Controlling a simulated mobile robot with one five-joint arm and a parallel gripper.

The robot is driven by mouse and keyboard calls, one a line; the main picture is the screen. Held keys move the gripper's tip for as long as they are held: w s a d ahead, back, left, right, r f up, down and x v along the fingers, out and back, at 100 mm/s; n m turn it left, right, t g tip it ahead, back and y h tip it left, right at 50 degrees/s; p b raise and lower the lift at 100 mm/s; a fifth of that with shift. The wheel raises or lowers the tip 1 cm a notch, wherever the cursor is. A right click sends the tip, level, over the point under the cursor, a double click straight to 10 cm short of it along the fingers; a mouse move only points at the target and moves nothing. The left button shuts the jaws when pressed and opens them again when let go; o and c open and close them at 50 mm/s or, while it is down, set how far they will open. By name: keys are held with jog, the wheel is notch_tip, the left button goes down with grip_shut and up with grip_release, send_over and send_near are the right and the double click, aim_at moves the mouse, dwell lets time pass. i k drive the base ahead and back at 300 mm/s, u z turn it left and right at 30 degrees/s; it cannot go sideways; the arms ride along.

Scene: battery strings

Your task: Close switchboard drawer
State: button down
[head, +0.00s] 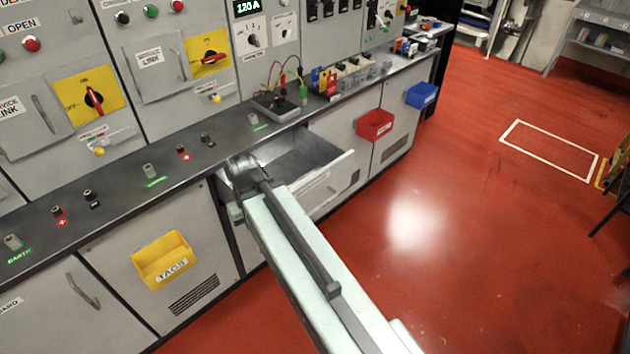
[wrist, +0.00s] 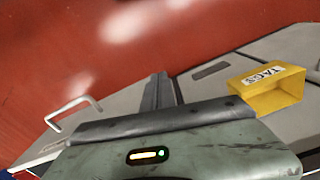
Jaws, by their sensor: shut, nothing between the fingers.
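The switchboard drawer (head: 306,158) stands open below the dark worktop in the head view, with its pale front pulled out over the red floor. My arm crosses in front of its left part and hides some of it. My gripper (wrist: 159,80) is shut and empty; its dark fingers show in the middle of the wrist view. In the head view, the end of my arm is at the worktop edge by the drawer's left side; the fingertips cannot be made out there. A pale bar handle (wrist: 73,111) shows at the left of the wrist view, apart from the fingers.
A yellow TAGS bin (head: 163,260) sticks out from the panel left of my arm; it also shows in the wrist view (wrist: 266,94). Red (head: 374,125) and blue (head: 421,95) bins hang right of the drawer. Terminals line the worktop (head: 110,175).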

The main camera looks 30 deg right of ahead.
aim_at(301, 151)
jog(key=u, duration=1.45)
jog(key=k, duration=0.9)
jog(key=z, duration=0.9)
jog(key=i, duration=1)
jog(key=u, duration=0.05)
